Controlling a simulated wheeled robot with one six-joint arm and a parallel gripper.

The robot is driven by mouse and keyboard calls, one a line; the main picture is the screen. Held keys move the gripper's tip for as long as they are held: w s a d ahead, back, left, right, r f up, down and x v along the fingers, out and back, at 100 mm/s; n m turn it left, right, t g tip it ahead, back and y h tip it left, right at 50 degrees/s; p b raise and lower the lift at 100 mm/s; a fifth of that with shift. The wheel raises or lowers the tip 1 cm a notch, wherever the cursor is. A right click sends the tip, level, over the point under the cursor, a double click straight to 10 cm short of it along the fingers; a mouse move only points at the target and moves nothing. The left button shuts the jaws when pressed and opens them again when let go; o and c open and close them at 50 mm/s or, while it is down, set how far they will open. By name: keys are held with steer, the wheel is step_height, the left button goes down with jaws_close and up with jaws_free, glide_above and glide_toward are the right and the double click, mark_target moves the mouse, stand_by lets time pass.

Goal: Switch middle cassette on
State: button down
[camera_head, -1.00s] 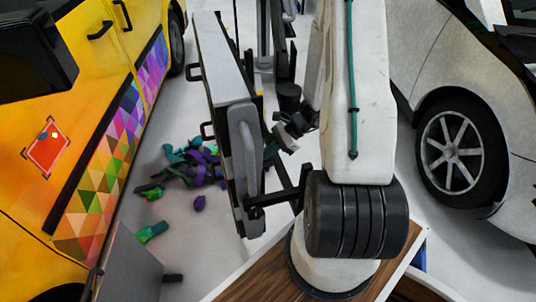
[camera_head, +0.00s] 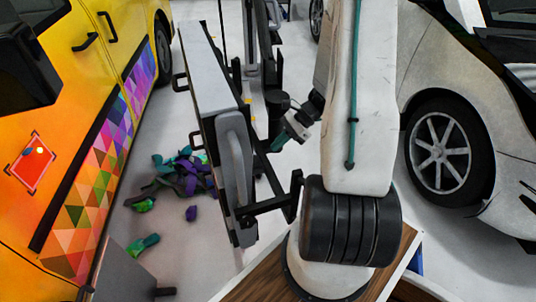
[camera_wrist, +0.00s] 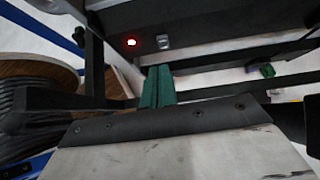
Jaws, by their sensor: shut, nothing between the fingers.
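A tall grey and dark lamp unit (camera_head: 207,75) stands upright left of my arm in the head view. I cannot tell there which part is the middle cassette. In the wrist view a dark cassette housing (camera_wrist: 225,28) crosses the top, with a lit red light (camera_wrist: 131,42) and a small grey switch (camera_wrist: 162,41) beside it. My gripper (camera_wrist: 158,70) has green fingers, shut together and empty. Its tips point toward the housing just below the switch; contact cannot be told. In the head view my gripper (camera_head: 284,139) is small, right of the lamp unit, and partly hidden.
A yellow van (camera_head: 75,130) stands at the left and a white car (camera_head: 500,150) at the right. Green and purple scraps (camera_head: 180,175) lie on the floor by the van. Dark frame bars (camera_wrist: 55,99) pass close beside my gripper in the wrist view.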

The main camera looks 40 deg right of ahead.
steer(key=shift+s+d+r, duration=0.2)
steer(key=shift+d+r, duration=0.2)
steer(key=shift+r, duration=0.25)
steer(key=shift+s+d+r, duration=0.15)
steer(key=shift+d+r, duration=0.25)
steer(key=shift+r, duration=0.3)
steer(key=shift+s+d+r, duration=0.2)
steer(key=shift+d+r, duration=0.2)
steer(key=shift+r, duration=0.25)
steer(key=s+a+r+n+g+h, duration=0.1)
steer(key=s+a+r+n+h, duration=0.3)
steer(key=s+a+r+n, duration=0.3)
steer(key=s+a+r+n+g+h, duration=0.1)
steer(key=s+a+r+n+h, duration=0.3)
steer(key=s+a+r+n, duration=0.4)
steer(key=a+r+n, duration=0.7)
steer(key=a+r, duration=0.3)
steer(key=r, duration=0.2)
steer(key=shift+s+a+r+n+h, duration=0.2)
steer(key=shift+a+r+n+h, duration=0.1)
steer(key=shift+h, duration=0.1)
